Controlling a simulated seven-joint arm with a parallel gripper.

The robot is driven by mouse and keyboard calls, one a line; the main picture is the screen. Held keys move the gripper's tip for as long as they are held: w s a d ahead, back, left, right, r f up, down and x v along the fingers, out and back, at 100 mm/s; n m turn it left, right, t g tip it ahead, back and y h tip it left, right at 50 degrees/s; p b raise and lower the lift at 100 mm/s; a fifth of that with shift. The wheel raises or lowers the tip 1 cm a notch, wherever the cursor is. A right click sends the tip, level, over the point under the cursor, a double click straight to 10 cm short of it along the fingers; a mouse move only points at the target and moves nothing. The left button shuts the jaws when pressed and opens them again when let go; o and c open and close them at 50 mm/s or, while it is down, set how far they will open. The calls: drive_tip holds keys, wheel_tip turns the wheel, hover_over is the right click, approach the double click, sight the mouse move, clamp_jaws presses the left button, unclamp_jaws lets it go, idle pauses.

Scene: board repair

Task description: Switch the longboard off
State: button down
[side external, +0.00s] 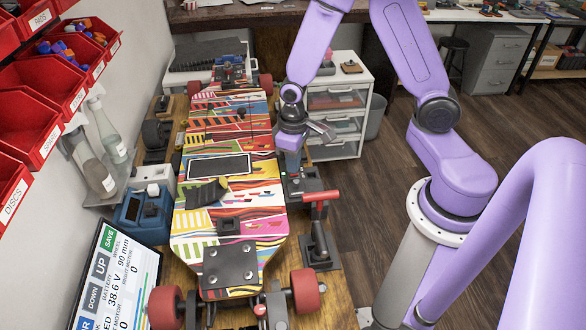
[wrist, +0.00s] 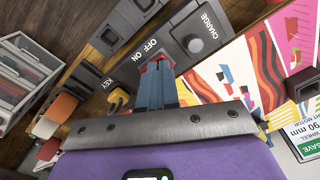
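The longboard (side external: 217,133) lies on the workbench, with a colourful striped deck. In the wrist view its deck (wrist: 262,72) is at the right. A red switch (wrist: 147,67) shows by the OFF and ON labels, partly hidden by my fingers. My gripper (wrist: 157,72) points down at it with its fingers together; it also shows in the side view (side external: 291,168). Whether the fingertips touch the switch I cannot tell.
A yellow key (wrist: 119,96) sits by the KEY label and a round charge port (wrist: 194,44) is close by. A red-handled tool (side external: 319,222) stands right of the board. A screen (side external: 117,280) is at lower left, red bins (side external: 40,80) on the wall.

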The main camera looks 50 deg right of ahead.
drive_tip(key=shift+f, duration=0.15)
wheel_tip(320, 180, up, 7)
idle(1.0)
drive_tip(key=s+a+r+n, duration=0.1)
drive_tip(key=s+r+n, duration=0.3)
drive_tip(key=s, duration=0.5)
drive_tip(key=s+a+r+n, duration=0.2)
drive_tip(key=s+r+n, duration=0.2)
drive_tip(key=s, duration=0.6)
drive_tip(key=shift+s+r+n, duration=0.2)
drive_tip(key=shift+r+n, duration=0.1)
drive_tip(key=shift+n, duration=0.5)
drive_tip(key=shift+a, duration=0.1)
